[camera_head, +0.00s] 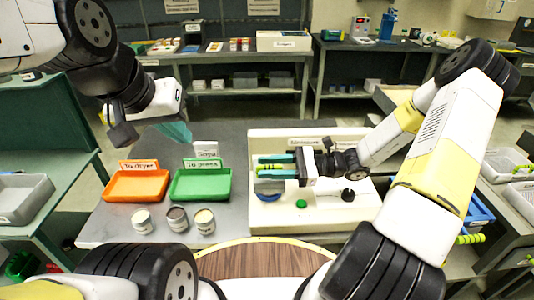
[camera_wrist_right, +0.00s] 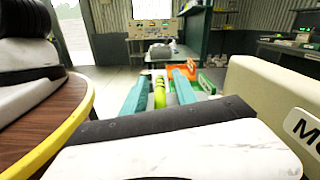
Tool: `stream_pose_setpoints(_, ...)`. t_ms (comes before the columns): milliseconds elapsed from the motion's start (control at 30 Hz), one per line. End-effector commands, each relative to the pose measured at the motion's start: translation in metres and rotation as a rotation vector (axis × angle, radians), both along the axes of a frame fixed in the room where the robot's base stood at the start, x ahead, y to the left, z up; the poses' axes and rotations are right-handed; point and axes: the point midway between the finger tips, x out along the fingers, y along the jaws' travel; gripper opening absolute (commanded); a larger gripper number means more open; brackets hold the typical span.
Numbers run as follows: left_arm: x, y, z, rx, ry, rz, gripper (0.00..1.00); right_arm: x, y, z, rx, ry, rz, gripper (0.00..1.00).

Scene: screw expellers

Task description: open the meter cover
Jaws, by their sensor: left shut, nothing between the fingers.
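The meter (camera_head: 345,210) is a cream-white unit with a tall back panel, a partly hidden label, a green button (camera_head: 301,203), a black knob (camera_head: 347,194) and a grey-blue round part (camera_head: 270,187) over a blue ring. I cannot make out its cover clearly. My right gripper (camera_head: 272,166) is in front of the panel, pointing left, above the round part; its teal fingers are apart. In the right wrist view a lime-green bar (camera_wrist_right: 160,95) shows between these fingers (camera_wrist_right: 158,90); I cannot tell whether they touch it. My left gripper (camera_head: 180,133) is shut and empty above the trays.
An orange tray (camera_head: 137,185) and a green tray (camera_head: 201,185) stand left of the meter, with a small sign behind. Three small cups (camera_head: 177,219) stand in front of them. A round wooden top (camera_head: 260,262) with a yellow rim is nearest me. Bare grey table (camera_head: 105,217) shows at left.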

Motion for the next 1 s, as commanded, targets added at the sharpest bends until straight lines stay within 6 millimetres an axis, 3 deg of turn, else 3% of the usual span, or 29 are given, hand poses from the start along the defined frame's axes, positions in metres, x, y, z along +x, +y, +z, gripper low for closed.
stream_pose_setpoints(33, 0.0000, 0.0000, 0.0000, 0.000, 0.000, 0.000, 0.00, 0.0000, -0.0001, 0.0000, 0.000, 0.000, 0.000, 0.34)
stream_pose_setpoints(200, 0.0000, 0.0000, 0.0000, 0.000, 0.000, 0.000, 0.00, 0.0001, -0.0003, 0.0000, 0.000, 0.000, 0.000, 0.01)
stream_pose_setpoints(1000, 0.0000, 0.0000, 0.0000, 0.000, 0.000, 0.000, 0.00, 0.0017, -0.0010, -0.0001, -0.001, -0.002, -0.003, 0.00)
